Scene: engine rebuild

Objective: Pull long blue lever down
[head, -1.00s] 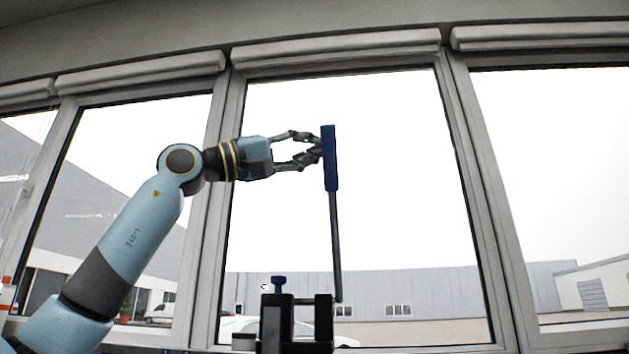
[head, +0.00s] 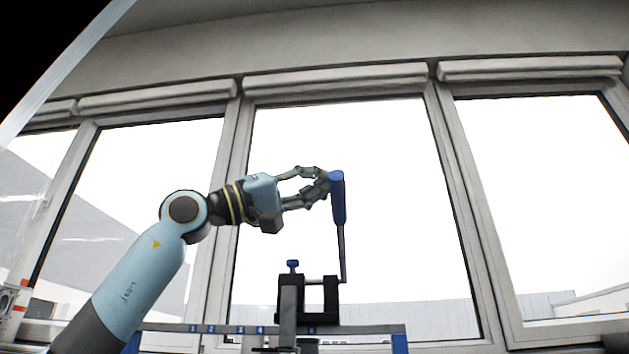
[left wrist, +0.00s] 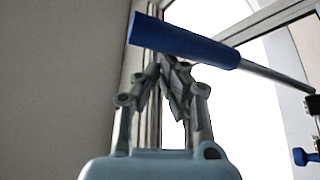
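The long lever has a blue handle (head: 338,200) on a thin grey rod that rises from a dark clamp-like fixture (head: 322,300). It stands nearly upright in the head view and looks foreshortened. My left gripper (head: 322,184) is at the left side of the handle's upper part, its fingertips drawn together and seemingly touching it. In the left wrist view the blue handle (left wrist: 185,42) crosses just beyond the fingertips (left wrist: 172,75), which meet with nothing visible between them. Exact contact is hard to tell. My right gripper is not in view.
A short blue knob (head: 293,266) tops the fixture's left side. Large windows stand behind. The space right of the lever looks clear.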

